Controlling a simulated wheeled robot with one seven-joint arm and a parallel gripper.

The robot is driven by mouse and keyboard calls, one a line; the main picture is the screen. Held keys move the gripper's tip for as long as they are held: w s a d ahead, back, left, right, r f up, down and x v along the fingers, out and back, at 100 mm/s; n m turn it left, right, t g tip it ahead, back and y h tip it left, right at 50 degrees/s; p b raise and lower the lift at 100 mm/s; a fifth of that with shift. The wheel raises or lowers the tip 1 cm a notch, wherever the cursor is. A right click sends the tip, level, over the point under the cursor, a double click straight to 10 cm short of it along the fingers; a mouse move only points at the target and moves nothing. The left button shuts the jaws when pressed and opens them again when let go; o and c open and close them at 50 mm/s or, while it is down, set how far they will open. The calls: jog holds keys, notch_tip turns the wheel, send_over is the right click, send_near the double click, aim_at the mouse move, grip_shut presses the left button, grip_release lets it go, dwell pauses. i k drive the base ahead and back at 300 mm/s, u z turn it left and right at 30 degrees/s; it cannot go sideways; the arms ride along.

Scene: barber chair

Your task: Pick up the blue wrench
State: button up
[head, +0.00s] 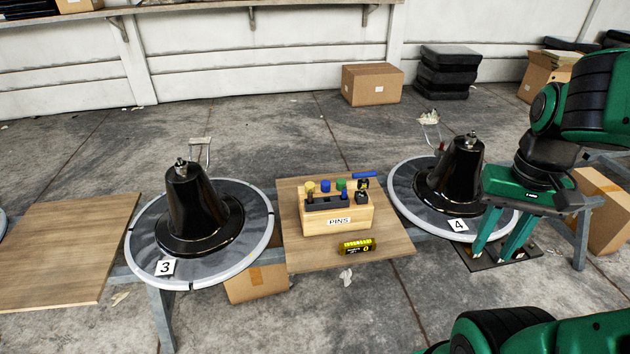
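A small blue bar-shaped thing (364,176), which may be the blue wrench, lies at the back right of the wooden pin box (338,218). It is too small to make out its shape fully, and the box and its contents may hide part of it. My gripper (494,254) hangs at the right, pointing down in front of the round stand marked 4. Its two green fingers are apart with nothing visible between them. It is well to the right of the blue thing and apart from it.
The box marked PINS holds coloured pins and stands on a wooden board (300,257). A yellow-and-black device (357,246) lies in front of it. Black cones on round plates, marked 3 (192,215) and 4 (455,180), flank the board. Another board (65,250) is at left.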

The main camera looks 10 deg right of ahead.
aim_at(362, 184)
jog(key=u, duration=0.2)
jog(key=i, duration=1.45)
jog(key=z, duration=0.35)
